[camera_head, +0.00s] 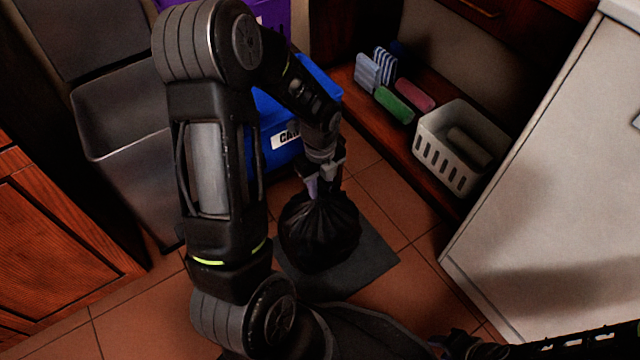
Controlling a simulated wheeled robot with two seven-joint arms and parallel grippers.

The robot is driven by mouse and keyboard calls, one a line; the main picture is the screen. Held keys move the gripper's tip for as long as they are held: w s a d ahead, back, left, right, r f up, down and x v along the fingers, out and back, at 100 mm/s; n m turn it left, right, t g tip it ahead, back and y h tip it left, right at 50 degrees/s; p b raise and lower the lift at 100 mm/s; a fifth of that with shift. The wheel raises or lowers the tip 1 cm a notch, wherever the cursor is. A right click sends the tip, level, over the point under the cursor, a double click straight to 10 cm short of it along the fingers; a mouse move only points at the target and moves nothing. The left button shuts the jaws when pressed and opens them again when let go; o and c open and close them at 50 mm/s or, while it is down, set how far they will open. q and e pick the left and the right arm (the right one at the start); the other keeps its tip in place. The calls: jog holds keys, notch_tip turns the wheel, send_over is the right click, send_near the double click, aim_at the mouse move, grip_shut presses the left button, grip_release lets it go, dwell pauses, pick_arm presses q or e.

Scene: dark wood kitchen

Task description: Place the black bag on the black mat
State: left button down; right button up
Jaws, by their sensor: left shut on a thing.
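The black bag (320,232) is a full, knotted bag near the middle of the head view. My left gripper (325,190) is shut on its gathered top. The bag is upright, over the dark mat (372,258) that lies on the tiled floor. The mat shows to the right of the bag and in front of it. I cannot tell whether the bag's bottom touches the mat. My left arm covers the area to the left of the bag. My right gripper is not visible; only dark parts of mine show at the bottom right.
A blue bin (285,120) with a white label stands behind the bag. A grey open bin (125,130) is at the left. A low wooden shelf holds a white basket (447,165), a green item (394,105) and striped cloths (376,70). A white cabinet (560,190) stands at the right.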

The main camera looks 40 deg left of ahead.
pick_arm(q)
jog(key=shift+f+b, duration=1)
jog(key=shift+f, duration=0.85)
jog(key=c, duration=1.1)
grip_release()
jog(key=shift+f, duration=0.1)
notch_tip(320, 180, up, 12)
jog(key=p, duration=0.5)
jog(key=shift+d, duration=0.1)
